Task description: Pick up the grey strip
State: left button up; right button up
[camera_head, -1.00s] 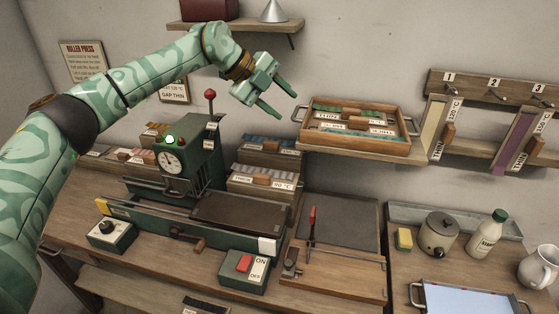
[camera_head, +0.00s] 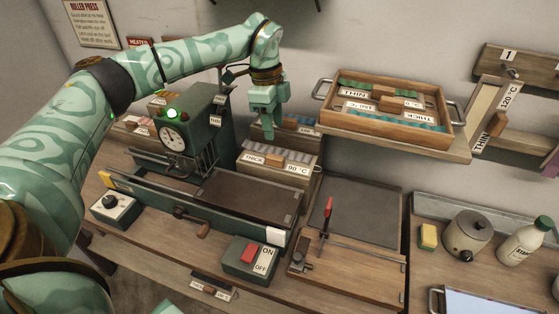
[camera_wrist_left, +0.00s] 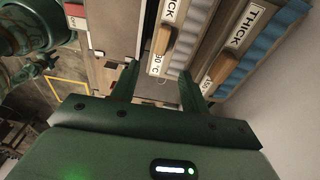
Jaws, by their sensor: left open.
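Grey-looking strips (camera_head: 299,157) lie in the wooden box labelled THICK, 90 °C (camera_head: 275,172), right of the green press. They show also in the wrist view (camera_wrist_left: 198,28), beside the box's wooden block. I cannot tell one single grey strip apart. My left gripper (camera_head: 268,132) points down above and behind this box, in front of another box (camera_head: 300,126) with bluer strips. In the wrist view its two fingers (camera_wrist_left: 157,82) are apart with nothing between them. The fingertips reach the near end of the THICK, 90 °C box; contact cannot be told. My right gripper is not in view.
The green press (camera_head: 190,125) stands just left of the gripper. A shelf tray (camera_head: 385,115) with strips is to the right. A wooden cutting board (camera_head: 345,265) with a red-handled lever and an ON/OFF switch box (camera_head: 252,258) stand in front. The dark mat (camera_head: 355,205) is clear.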

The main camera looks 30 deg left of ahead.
pick_arm(q)
send_over(279, 157)
jog(key=f, duration=0.4)
jog(key=shift+s+a+f+b, duration=0.3)
jog(key=shift+f+b, duration=0.05)
jog(key=f, duration=0.1)
jog(key=f+b, duration=0.1)
jog(key=f, duration=0.3)
jog(key=shift+w+d+f+b, duration=0.1)
jog(key=shift+w+d+b, duration=0.1)
jog(key=shift+d+b, duration=0.1)
grip_shut()
